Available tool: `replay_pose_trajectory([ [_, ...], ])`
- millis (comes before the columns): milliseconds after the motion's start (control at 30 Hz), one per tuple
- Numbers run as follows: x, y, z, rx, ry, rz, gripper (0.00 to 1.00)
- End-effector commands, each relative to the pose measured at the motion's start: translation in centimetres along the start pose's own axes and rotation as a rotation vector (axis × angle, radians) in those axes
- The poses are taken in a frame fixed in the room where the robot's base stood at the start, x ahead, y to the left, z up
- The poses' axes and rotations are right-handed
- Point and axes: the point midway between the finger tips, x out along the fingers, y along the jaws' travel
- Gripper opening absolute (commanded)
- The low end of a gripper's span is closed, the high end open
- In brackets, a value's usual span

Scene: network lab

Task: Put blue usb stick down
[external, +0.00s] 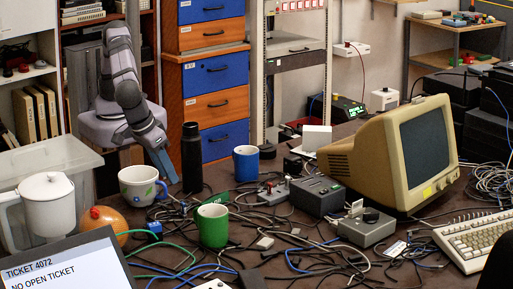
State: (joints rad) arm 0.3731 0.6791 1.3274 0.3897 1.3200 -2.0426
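My gripper (163,166) points down behind the white mug with a coloured pattern (139,186) and to the left of the black bottle (192,158). It is seen from the side as one flat blue-grey shape, so I cannot tell if its fingers are open or shut, or if they hold anything. A small blue block (153,227) lies on the table among cables, right of the orange ball (103,220). It is too small to tell whether it is the blue usb stick. No other clear usb stick shows.
The dark table (290,219) is cluttered with cables. A blue mug (246,163), a green mug (212,225), grey boxes (318,195), a beige monitor (391,155), a keyboard (478,240), a white jug (50,207) and a ticket screen (75,268) stand around.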

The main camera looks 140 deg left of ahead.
Motion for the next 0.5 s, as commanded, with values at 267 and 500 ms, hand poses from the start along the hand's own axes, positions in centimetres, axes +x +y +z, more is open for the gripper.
replay_pose_trajectory([
  [267, 1.1, -4.4, -2.8, 0.347, -0.105, -0.008, 0.32],
  [500, 3.0, -11.4, -5.0, 0.805, -0.237, 0.066, 0.32],
])
